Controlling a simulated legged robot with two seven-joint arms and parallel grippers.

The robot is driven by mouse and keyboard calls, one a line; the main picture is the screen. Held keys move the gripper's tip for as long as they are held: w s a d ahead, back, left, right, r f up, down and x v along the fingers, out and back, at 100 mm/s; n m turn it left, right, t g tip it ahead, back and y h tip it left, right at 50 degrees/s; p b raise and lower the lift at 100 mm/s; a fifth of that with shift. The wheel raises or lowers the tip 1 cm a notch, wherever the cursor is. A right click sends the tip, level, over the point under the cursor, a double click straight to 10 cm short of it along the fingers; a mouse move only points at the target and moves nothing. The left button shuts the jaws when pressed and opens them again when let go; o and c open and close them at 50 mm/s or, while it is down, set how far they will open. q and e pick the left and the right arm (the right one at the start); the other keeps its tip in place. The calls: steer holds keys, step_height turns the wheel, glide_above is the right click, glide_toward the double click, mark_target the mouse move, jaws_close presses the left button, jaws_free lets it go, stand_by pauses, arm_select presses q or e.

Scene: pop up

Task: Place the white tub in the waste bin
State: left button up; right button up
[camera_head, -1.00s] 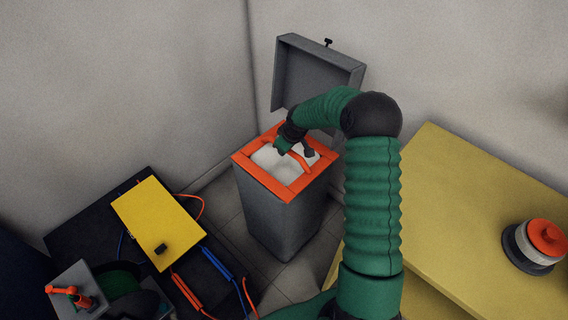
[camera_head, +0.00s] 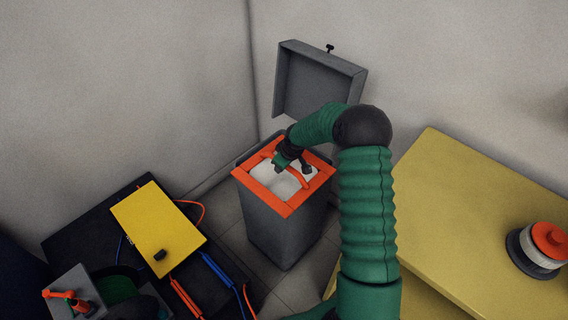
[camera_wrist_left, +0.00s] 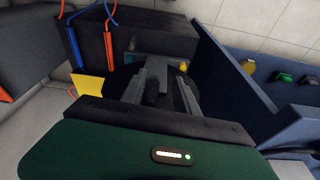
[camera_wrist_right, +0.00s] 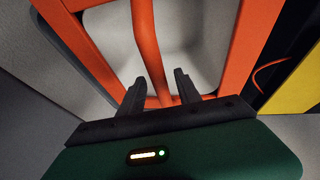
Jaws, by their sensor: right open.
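The white tub (camera_head: 268,180), with an orange rim and a curved orange handle (camera_head: 296,180), sits in the top of the grey waste bin (camera_head: 282,236). The bin's lid (camera_head: 318,86) stands open behind it. My right gripper (camera_head: 292,167) reaches over the tub from the right. In the right wrist view its fingers (camera_wrist_right: 163,85) are open on either side of the orange handle (camera_wrist_right: 148,45). My left gripper (camera_wrist_left: 168,80) shows in its own wrist view over dark equipment. Whether its fingers hold something there is unclear.
A yellow table (camera_head: 470,220) stands at the right, bearing a round orange-and-white thing (camera_head: 545,245) on a dark base. A black box (camera_head: 75,230) with a yellow panel (camera_head: 155,225), blue and orange cables is at the left. Walls close the back.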

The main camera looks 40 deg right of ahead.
steer(key=p+v, duration=0.3)
steer(key=v, duration=0.9)
steer(key=s+a, duration=0.5)
steer(key=a, duration=0.3)
steer(key=s+a+r+m+g+y, duration=0.1)
steer(key=s+a, duration=0.5)
steer(key=a, duration=0.3)
steer(key=s+a+g, duration=0.1)
steer(key=s+a, duration=0.4)
steer(key=a, duration=0.4)
steer(key=shift+s+a+r+y, duration=0.2)
steer(key=shift+s+r+y, duration=0.05)
steer(key=shift+s+y, duration=0.05)
steer(key=shift+a, duration=0.25)
steer(key=shift+d, duration=0.2)
